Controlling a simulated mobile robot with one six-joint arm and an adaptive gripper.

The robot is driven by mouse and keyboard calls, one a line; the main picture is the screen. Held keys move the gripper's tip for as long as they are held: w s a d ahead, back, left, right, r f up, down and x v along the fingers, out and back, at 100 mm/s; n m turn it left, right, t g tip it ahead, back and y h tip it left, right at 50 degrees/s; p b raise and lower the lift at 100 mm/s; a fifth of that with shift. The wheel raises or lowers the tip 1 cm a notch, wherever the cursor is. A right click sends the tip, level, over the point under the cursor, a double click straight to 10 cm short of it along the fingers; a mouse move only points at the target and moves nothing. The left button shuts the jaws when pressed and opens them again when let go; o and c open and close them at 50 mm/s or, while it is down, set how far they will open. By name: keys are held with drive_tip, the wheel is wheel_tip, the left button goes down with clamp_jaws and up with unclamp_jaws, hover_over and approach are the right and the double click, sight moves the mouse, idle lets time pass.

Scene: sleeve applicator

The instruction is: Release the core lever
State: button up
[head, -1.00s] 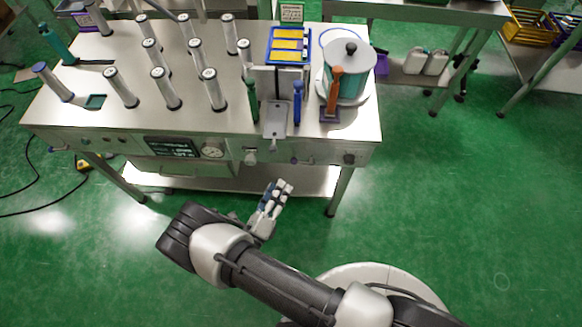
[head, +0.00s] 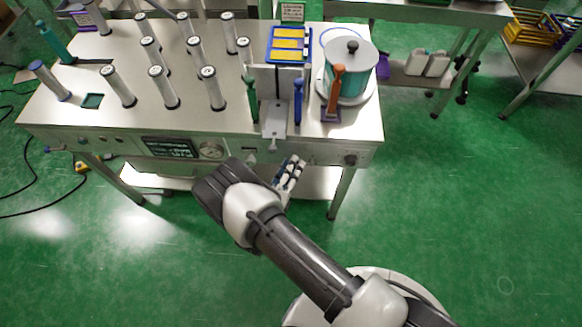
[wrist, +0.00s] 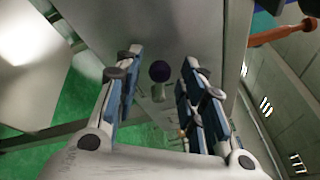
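My gripper (head: 290,172) is in front of the bench's front panel, below the blue upright handle (head: 298,100). In the wrist view my gripper (wrist: 161,57) is open, with its two blue-padded fingers apart. Green (head: 251,100) and orange-brown (head: 335,88) upright handles stand on the bench. No readable label shows which part is the core lever.
The steel bench (head: 130,120) carries several upright cylinders, a blue tray of yellow blocks (head: 289,45) and a lidded pot (head: 348,72). A gauge (head: 211,150) and display (head: 168,147) sit on the front panel. The green floor is open to the right.

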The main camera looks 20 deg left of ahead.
clamp_jaws()
idle(0.5)
drive_tip(key=shift+a+f+n+t, duration=0.1)
drive_tip(key=shift+f+n+t, duration=0.25)
drive_tip(key=shift+f+n, duration=0.45)
drive_tip(key=shift+f+n+t, duration=0.35)
drive_tip(key=shift+f+n, duration=0.05)
drive_tip(key=shift+n, duration=0.8)
drive_tip(key=shift+o, duration=0.9)
unclamp_jaws()
drive_tip(key=shift+s+y, duration=0.15)
drive_tip(key=shift+y, duration=0.15)
drive_tip(key=s+a+f, duration=0.1)
drive_tip(key=s, duration=1)
drive_tip(key=shift+s+a+f, duration=0.2)
drive_tip(key=shift+s, duration=0.1)
